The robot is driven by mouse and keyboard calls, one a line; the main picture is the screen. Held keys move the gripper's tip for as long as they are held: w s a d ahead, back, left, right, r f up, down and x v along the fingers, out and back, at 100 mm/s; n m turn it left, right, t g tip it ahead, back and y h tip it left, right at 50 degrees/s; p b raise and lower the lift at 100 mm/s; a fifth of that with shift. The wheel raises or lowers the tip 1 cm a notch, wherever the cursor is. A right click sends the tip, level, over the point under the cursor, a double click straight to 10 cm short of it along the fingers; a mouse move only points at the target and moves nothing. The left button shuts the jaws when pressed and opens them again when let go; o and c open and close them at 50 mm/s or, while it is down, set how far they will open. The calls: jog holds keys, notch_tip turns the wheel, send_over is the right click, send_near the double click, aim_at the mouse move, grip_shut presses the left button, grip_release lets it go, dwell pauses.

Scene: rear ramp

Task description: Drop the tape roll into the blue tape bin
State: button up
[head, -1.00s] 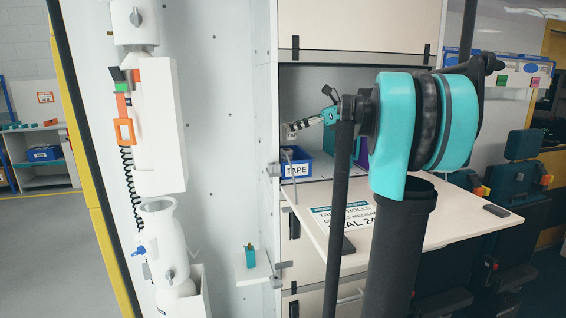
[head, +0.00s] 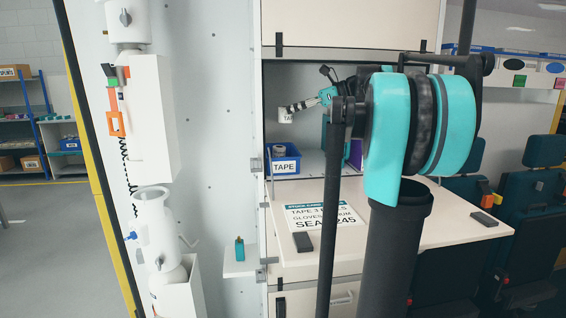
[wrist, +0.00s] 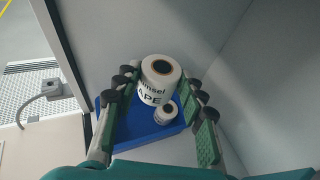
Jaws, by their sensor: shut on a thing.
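A white tape roll marked TAPE (head: 286,116) is held at my gripper (head: 297,107), above the blue tape bin (head: 294,158) and apart from it. In the wrist view the same roll (wrist: 155,94) sits between the two fingers of my gripper (wrist: 157,82), its dark core hole facing the camera. The blue bin (wrist: 133,133) lies below and behind it. The bin has a white TAPE label and holds another small white roll (wrist: 167,114). The held roll hides part of the bin's inside in the wrist view.
The bin stands in a shelf recess, close to the left side wall. A fold-out worktop (head: 415,228) with a printed sign (head: 325,216) and a dark flat object (head: 303,242) juts out below. A purple item (head: 355,153) stands to the right in the recess.

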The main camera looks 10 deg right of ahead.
jog(key=shift+f, duration=2.8)
jog(key=o, duration=1.1)
jog(key=v, duration=1.2)
